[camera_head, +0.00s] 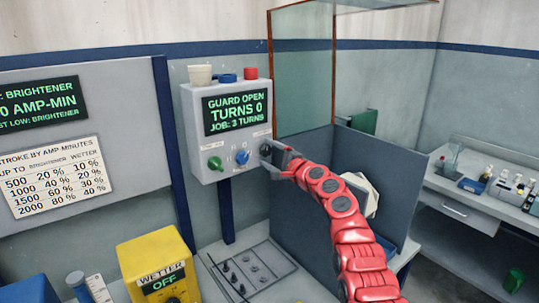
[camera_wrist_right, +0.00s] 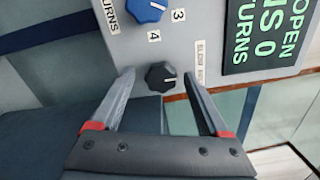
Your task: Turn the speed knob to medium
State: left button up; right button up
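A grey control box (camera_head: 194,116) on a post carries a green knob (camera_head: 215,163), a blue knob (camera_head: 242,157) and a dark knob at its right. The dark knob (camera_wrist_right: 160,76) shows in the right wrist view beside a small label that seems to begin with "SLOW"; its white mark points right in that picture. My right gripper (camera_head: 272,154) is at the box's lower right and partly hides this knob. In the right wrist view its two fingers (camera_wrist_right: 160,78) are open, one on each side of the knob, with visible gaps. My left gripper is not in view.
The box's display (camera_head: 237,110) reads "GUARD OPEN, TURNS 0, JOB: 3 TURNS". A clear guard panel (camera_head: 302,75) rises behind, above a grey tank (camera_head: 300,215). A yellow wetter box (camera_head: 155,252) reading "OFF" stands lower left. The blue knob (camera_wrist_right: 146,8) is close above the fingers.

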jog(key=shift+s, duration=0.15)
jog(key=shift+s+d+r, duration=0.15)
jog(key=shift+s+d, duration=0.05)
jog(key=shift+s, duration=0.05)
jog(key=shift+s+d, duration=0.25)
jog(key=b+v, duration=0.2)
jog(key=v, duration=1.3)
jog(key=shift+s+d, duration=0.25)
jog(key=shift+s, duration=0.1)
